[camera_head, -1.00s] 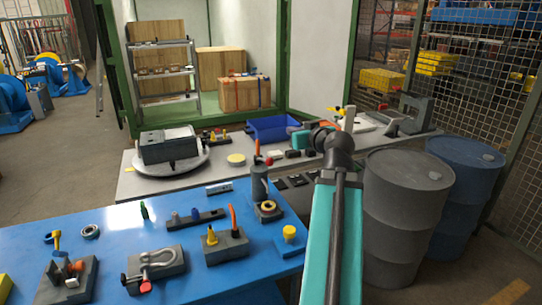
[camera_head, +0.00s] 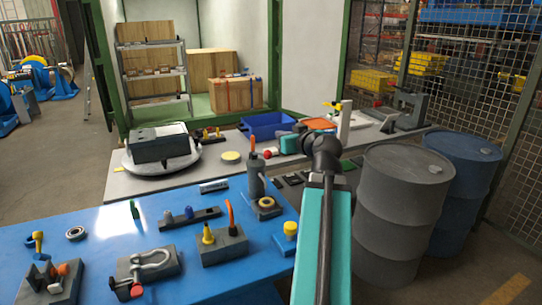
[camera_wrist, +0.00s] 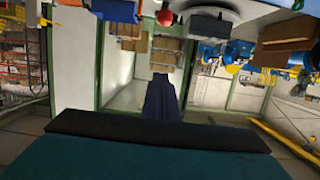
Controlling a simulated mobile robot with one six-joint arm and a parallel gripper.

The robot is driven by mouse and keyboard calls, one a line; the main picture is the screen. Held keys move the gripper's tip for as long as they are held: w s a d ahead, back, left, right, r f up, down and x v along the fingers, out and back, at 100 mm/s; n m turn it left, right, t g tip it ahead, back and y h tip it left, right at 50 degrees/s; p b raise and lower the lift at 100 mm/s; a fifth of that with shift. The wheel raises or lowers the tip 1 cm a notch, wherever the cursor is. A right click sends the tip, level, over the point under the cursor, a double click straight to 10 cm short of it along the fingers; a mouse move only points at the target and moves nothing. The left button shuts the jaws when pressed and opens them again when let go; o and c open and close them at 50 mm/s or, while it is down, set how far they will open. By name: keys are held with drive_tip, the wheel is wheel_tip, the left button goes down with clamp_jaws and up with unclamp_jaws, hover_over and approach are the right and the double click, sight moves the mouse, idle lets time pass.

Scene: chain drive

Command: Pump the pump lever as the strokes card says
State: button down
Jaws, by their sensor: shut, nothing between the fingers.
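My gripper (camera_head: 281,151) is partly hidden in the head view, beyond the dark wrist joint of my teal arm, over the grey bench. In the wrist view its dark fingers (camera_wrist: 162,97) are together and empty. A red ball knob (camera_head: 267,154) shows just left of my gripper; it also shows near the top of the wrist view (camera_wrist: 165,18). It looks like the pump lever's knob, but its rod is not clear. The fingers and the knob look apart in the wrist view. I cannot make out a strokes card or any writing.
The blue table (camera_head: 110,236) in front carries a shackle block (camera_head: 150,266), a grey cylinder with an orange top (camera_head: 255,180) and several small fixtures. A blue bin (camera_head: 266,128) and a turntable box (camera_head: 160,145) stand on the grey bench. Barrels (camera_head: 400,215) stand to the right.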

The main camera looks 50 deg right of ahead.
wheel_tip(320, 180, down, 3)
drive_tip(key=shift+d+r+b, duration=0.1)
drive_tip(key=shift+b, duration=0.8)
drive_tip(key=w+d+f+p, duration=0.3)
drive_tip(key=w+f+p, duration=0.2)
drive_tip(key=w, duration=0.4)
drive_tip(key=shift+d+f, duration=0.25)
drive_tip(key=shift+f, duration=0.35)
drive_tip(key=shift+w+f+b, duration=0.1)
drive_tip(key=shift+f+b, duration=0.05)
drive_tip(key=shift+b, duration=0.15)
